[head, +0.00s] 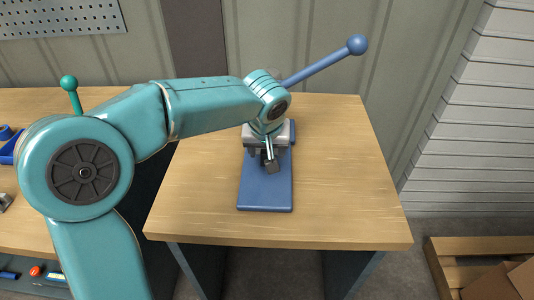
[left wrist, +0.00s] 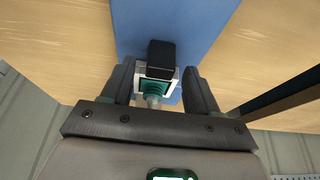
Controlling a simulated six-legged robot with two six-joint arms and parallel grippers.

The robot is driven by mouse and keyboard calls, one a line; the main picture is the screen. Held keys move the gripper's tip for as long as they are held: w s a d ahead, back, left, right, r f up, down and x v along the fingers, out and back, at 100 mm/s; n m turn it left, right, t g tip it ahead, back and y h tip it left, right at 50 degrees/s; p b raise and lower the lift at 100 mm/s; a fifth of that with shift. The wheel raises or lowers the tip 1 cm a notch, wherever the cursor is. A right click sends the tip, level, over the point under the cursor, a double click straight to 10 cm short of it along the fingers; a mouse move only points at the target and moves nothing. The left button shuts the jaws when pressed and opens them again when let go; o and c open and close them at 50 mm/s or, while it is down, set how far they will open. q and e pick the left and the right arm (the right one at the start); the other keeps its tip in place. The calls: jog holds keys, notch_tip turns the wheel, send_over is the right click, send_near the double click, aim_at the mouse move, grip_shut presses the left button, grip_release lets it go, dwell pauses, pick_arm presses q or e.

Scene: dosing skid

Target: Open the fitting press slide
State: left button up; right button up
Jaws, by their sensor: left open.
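The fitting press stands on the wooden table, with a flat blue base (head: 265,193) and a long blue lever ending in a ball (head: 357,44) that slopes up to the right. My left gripper (head: 268,153) is over the press, and its wrist hides most of the press's upper part. In the left wrist view the gripper (left wrist: 162,85) is open, with a finger on each side of a black block (left wrist: 161,58), a pale square frame and a teal piece (left wrist: 154,88). Contact with the fingers cannot be told. The blue base (left wrist: 175,25) lies beyond. My right gripper is not in view.
The table top (head: 345,190) is clear around the press. A second wooden bench (head: 50,102) at left carries a green ball-topped lever (head: 70,85) and blue items. A pallet with a cardboard box (head: 495,282) is on the floor at lower right. A wall stands behind.

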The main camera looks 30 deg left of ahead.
pick_arm(q)
jog(key=shift+x, duration=1)
jog(key=shift+r, duration=0.1)
grip_shut()
jog(key=shift+s+d+b, duration=0.15)
jog(key=shift+b, duration=0.2)
jog(key=s+d+b, duration=0.1)
jog(key=s, duration=0.1)
jog(key=s+d+b, duration=0.1)
jog(key=s, duration=0.1)
jog(key=s+d+b, duration=0.1)
jog(key=s+d, duration=0.1)
jog(key=s, duration=0.1)
jog(key=shift+d+b, duration=0.15)
jog(key=shift+b, duration=0.2)
grip_release()
jog(key=p+v, duration=0.4)
jog(key=v, duration=1.2)
